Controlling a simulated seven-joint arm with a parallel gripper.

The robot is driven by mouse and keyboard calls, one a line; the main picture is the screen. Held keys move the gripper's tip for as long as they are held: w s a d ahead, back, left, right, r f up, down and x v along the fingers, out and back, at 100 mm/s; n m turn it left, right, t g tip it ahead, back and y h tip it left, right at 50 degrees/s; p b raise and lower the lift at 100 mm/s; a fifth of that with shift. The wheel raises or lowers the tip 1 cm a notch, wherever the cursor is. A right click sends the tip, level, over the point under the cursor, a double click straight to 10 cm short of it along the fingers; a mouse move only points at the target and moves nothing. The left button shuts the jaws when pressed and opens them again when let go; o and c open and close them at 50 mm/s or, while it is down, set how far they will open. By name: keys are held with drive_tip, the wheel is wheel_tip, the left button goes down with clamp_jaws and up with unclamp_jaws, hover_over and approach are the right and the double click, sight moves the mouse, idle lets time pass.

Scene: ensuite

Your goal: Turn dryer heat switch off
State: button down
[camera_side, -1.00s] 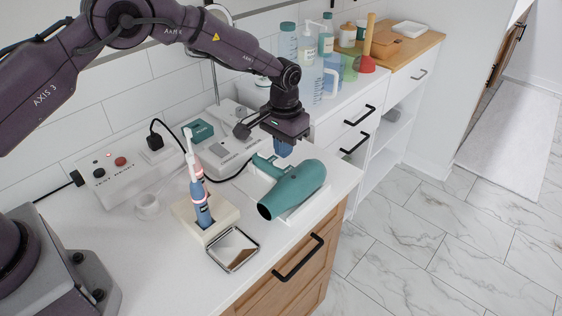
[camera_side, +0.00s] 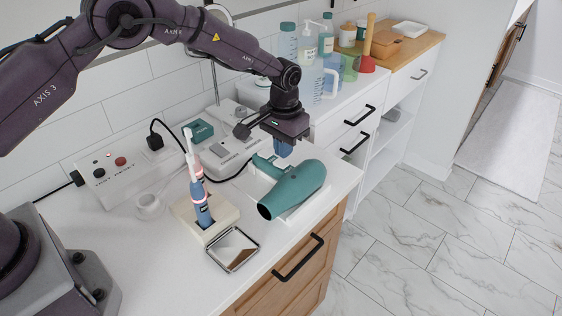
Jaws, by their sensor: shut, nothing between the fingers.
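A teal hair dryer (camera_side: 296,190) lies on a white tray on the counter, its dark nozzle toward the lower left and its handle (camera_side: 266,167) toward the upper left. Its heat switch cannot be made out from here. My gripper (camera_side: 284,150) points down right at the dryer, over the far side near where the handle meets the body. Its blue fingertips are shut and hold nothing. Whether they touch the dryer cannot be told.
An electric toothbrush (camera_side: 200,200) stands in a cream holder (camera_side: 230,217) left of the dryer, with a small square mirror (camera_side: 233,249) in front. A white switch box (camera_side: 113,175) and a grey panel (camera_side: 222,150) stand behind. Bottles crowd the far counter.

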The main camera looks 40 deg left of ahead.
sight(284, 165)
drive_tip(key=shift+f, duration=1.55)
idle(0.4)
drive_tip(key=shift+r, duration=3.6)
drive_tip(key=shift+f, duration=0.1)
drive_tip(key=s+a+r+t, duration=0.2)
drive_tip(key=s+r, duration=0.5)
drive_tip(key=s, duration=0.4)
drive_tip(key=s+a+r+t, duration=0.1)
drive_tip(key=s+a+r, duration=0.1)
drive_tip(key=s+r, duration=0.5)
drive_tip(key=s+a+r+t, duration=0.2)
drive_tip(key=s+r, duration=0.6)
drive_tip(key=s, duration=0.7)
drive_tip(key=shift+a+t, duration=0.3)
drive_tip(key=shift+a, duration=0.15)
